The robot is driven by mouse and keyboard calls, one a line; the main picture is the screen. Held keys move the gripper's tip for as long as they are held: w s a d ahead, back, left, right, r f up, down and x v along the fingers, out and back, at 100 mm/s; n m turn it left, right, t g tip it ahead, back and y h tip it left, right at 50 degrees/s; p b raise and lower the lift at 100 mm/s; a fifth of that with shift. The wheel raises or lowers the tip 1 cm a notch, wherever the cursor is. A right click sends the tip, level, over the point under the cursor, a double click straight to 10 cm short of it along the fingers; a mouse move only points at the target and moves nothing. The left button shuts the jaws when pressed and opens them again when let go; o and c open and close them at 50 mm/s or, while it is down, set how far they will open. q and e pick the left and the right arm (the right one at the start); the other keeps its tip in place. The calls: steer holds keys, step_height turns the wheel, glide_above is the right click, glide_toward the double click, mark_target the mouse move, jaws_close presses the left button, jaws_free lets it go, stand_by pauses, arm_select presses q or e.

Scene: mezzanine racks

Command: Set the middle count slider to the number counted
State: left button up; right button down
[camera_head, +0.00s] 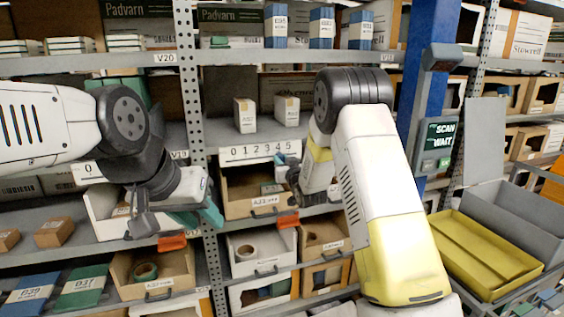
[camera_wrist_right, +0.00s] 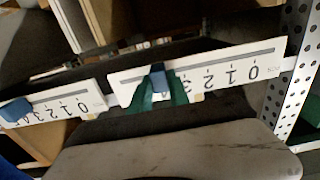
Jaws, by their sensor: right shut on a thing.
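The middle count slider (camera_head: 262,151) is a white strip on the shelf edge, marked 0 to 5. It also shows upside down in the right wrist view (camera_wrist_right: 262,52), with 0, 1 and 2 readable. Its blue knob (camera_wrist_right: 157,77) stands well past the 2, roughly where 4 would be; green fingertips hide the numbers there. My right gripper (camera_wrist_right: 160,93) is shut on this knob. In the head view it reaches the strip's right part. My left gripper (camera_head: 205,214) hangs before the left bins, away from the strip; its opening is unclear.
Two small cartons, one (camera_head: 244,115) and another (camera_head: 287,110), stand on the shelf above the strip. A second slider strip (camera_wrist_right: 62,98) has a blue knob near its left end. A perforated upright (camera_head: 204,205) divides the bays. A yellow tray (camera_head: 482,252) stands at right.

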stand_by(0.4)
glide_toward(246, 160)
steer(key=x, duration=0.5)
steer(key=shift+w, duration=0.15)
steer(key=c, duration=1.2)
jaws_free()
steer(key=shift+r, duration=0.1)
steer(key=shift+c, duration=0.2)
steer(key=v, duration=0.8)
steer(key=shift+a, duration=0.1)
